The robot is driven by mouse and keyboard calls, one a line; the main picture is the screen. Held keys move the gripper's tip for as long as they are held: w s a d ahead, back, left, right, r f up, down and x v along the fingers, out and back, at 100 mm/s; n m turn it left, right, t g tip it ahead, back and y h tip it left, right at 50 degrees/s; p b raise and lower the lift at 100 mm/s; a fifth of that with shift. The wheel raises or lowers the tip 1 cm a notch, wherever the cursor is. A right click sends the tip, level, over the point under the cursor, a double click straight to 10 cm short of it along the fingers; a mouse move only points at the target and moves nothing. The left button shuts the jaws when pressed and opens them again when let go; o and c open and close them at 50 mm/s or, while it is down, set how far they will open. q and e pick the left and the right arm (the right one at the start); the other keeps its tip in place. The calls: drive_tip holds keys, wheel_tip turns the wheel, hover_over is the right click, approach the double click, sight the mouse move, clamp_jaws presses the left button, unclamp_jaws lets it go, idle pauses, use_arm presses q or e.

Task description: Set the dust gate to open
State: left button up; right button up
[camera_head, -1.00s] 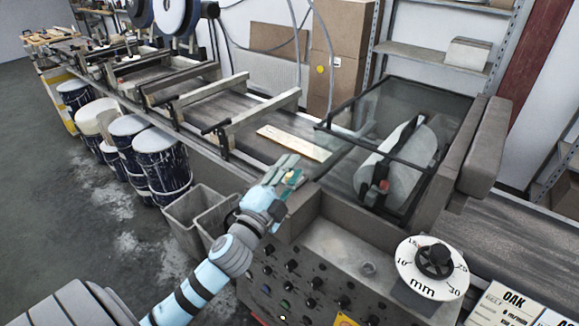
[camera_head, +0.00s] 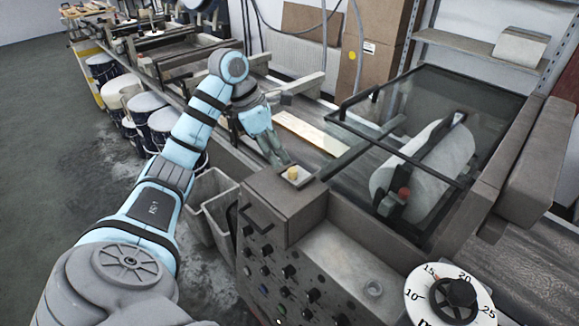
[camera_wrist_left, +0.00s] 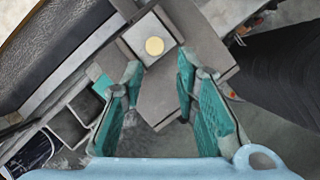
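A small yellow knob (camera_head: 292,173) stands on a pale square plate on the corner box of the grey machine. It also shows as a yellow disc in the left wrist view (camera_wrist_left: 154,46). I cannot tell from the frames whether this is the dust gate's control; no dust gate label is legible. My left gripper (camera_head: 280,160) is just behind and left of the knob. In the left wrist view its teal-padded fingers (camera_wrist_left: 159,66) are apart with nothing between them, and the knob lies beyond the tips. My right gripper is not in view.
The machine's front panel (camera_head: 285,270) carries several dark knobs. A round dial (camera_head: 450,297) sits at the lower right. A clear guard (camera_head: 440,130) covers a large roller. A pale board (camera_head: 310,133) lies on the conveyor. Grey bins (camera_head: 218,205) stand beside the machine.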

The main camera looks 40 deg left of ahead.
sight(290, 170)
use_arm(q)
drive_tip(key=x, duration=0.3)
drive_tip(key=w+p+x, duration=0.1)
drive_tip(key=x, duration=0.3)
drive_tip(key=shift+w+a+r, duration=0.1)
drive_tip(key=shift+a, duration=0.1)
drive_tip(key=shift+s+r, duration=0.15)
drive_tip(key=shift+s, duration=0.2)
drive_tip(key=shift+c, duration=0.4)
clamp_jaws()
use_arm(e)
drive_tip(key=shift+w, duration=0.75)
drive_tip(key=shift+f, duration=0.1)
